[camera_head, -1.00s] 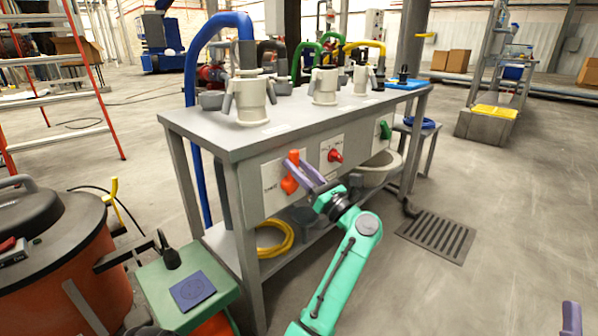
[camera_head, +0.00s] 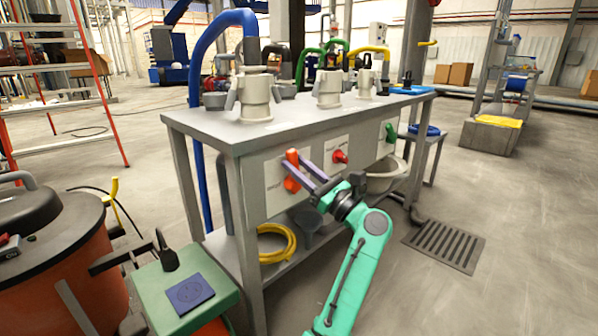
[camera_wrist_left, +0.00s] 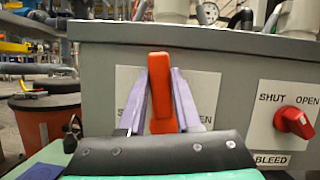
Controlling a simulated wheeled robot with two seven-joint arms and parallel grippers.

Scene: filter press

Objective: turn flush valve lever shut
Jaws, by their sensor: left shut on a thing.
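An orange lever (camera_head: 292,184) sits on the left white plate on the front of the grey bench. In the left wrist view the lever (camera_wrist_left: 160,90) points up, nearly upright. My left gripper (camera_head: 302,166) is shut on it, with a purple finger along each side (camera_wrist_left: 160,95). The plate's label is mostly hidden behind the fingers, so I cannot read it in full. My right gripper is out of view.
A red knob (camera_head: 340,157) marked SHUT, OPEN and BLEED is right of the lever. A green lever (camera_head: 390,133) is further right. Pale fittings with hoses stand on the bench top (camera_head: 290,122). A green box (camera_head: 185,290) and orange drum (camera_head: 60,270) stand at left.

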